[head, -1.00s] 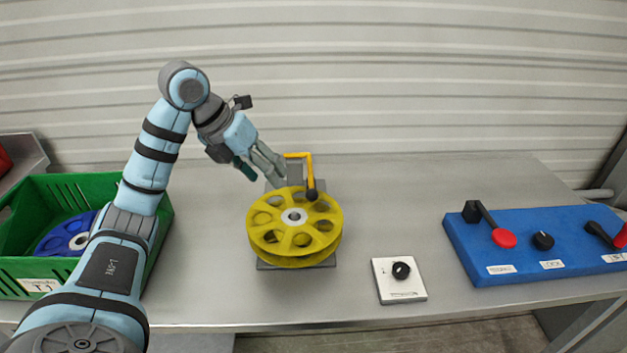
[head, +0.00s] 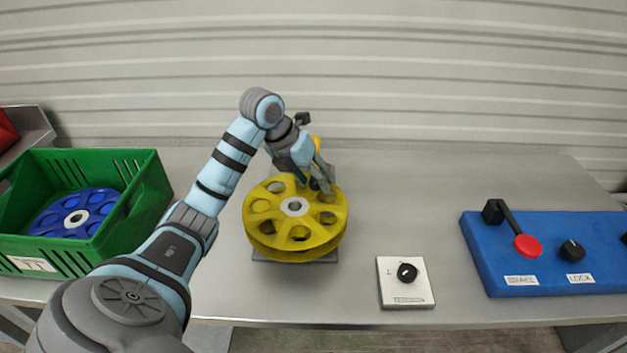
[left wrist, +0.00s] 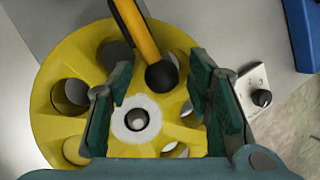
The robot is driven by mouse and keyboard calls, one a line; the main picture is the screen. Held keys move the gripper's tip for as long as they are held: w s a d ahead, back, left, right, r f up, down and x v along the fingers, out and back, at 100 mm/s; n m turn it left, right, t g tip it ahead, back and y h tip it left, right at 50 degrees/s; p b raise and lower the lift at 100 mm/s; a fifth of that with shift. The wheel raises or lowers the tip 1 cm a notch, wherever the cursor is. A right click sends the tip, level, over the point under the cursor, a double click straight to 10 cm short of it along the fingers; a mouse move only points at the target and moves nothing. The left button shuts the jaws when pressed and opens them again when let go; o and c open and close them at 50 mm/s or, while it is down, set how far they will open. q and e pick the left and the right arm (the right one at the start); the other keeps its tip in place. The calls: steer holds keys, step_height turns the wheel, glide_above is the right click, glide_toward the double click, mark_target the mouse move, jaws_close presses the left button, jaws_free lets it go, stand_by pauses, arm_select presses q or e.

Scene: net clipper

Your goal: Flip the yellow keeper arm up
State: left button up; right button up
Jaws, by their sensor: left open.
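The yellow keeper arm (left wrist: 135,30) ends in a black ball knob (left wrist: 161,76). In the left wrist view it reaches down over the yellow reel (left wrist: 50,105), and the knob lies between my open fingers, beside the pale hub. My left gripper (left wrist: 165,100) is open with green pads on both sides of the knob; I cannot see it touching. In the head view my left gripper (head: 322,183) is over the back right of the yellow reel (head: 262,232) and hides most of the keeper arm (head: 317,143). My right gripper is not in view.
A green crate (head: 125,205) with a blue reel (head: 50,213) stands at the left. A white plate with a black knob (head: 406,272) lies front right of the reel. A blue panel (head: 490,262) with a red-knobbed lever stands at the right. Grey tabletop between is clear.

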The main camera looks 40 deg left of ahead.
arm_select(q)
steer(key=shift+d+f, duration=0.1)
steer(key=shift+f, duration=0.1)
steer(key=shift+s+r, duration=0.1)
jaws_close()
steer(key=shift+r, duration=0.1)
